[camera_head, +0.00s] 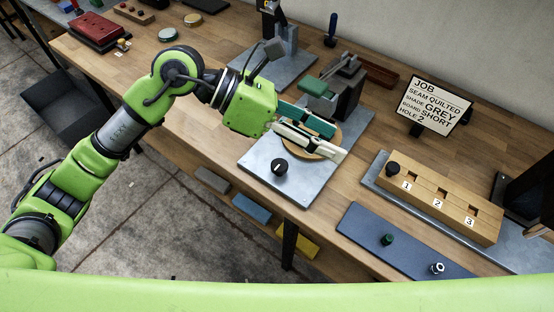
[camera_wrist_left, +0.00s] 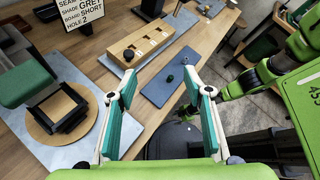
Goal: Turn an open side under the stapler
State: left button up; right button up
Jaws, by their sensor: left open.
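The stapler (camera_head: 345,92), a grey post with a green head, stands at the back of a metal plate (camera_head: 260,158). Its green head also shows at the left of the left wrist view (camera_wrist_left: 24,80). Below it lies a round wooden turntable (camera_head: 308,155). In the left wrist view a black square frame (camera_wrist_left: 62,112) sits on the turntable (camera_wrist_left: 38,122); my fingers mostly hide it in the head view. My left gripper (camera_head: 337,141) is open, its fingers over the turntable in the head view. Between the fingers nothing is held. My right gripper does not show clearly.
A black knob (camera_head: 280,166) is on the plate's front. A job sign (camera_head: 436,104) reads quilted, grey, short, hole 2. To the right are a wooden block with numbered holes (camera_head: 470,210) and a blue mat (camera_head: 360,222). A red box (camera_head: 97,30) is far left.

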pick_arm(q)
jog(key=w+a+f+t+y, duration=0.1)
jog(key=w+a+f+y, duration=0.2)
jog(key=a, duration=0.1)
jog(key=m+t+y, duration=0.1)
jog(key=y, duration=0.4)
send_near(279, 164)
jog(key=shift+t, duration=0.3)
jog(key=p+x, duration=0.1)
jog(key=x, duration=0.2)
jog(key=p+x, duration=0.1)
jog(key=x, duration=0.2)
jog(key=p+x, duration=0.1)
jog(key=x, duration=0.1)
jog(key=shift+s+d+f, duration=0.15)
jog(key=shift+s+f, duration=0.1)
jog(key=shift+f, duration=0.15)
jog(key=c, duration=1.1)
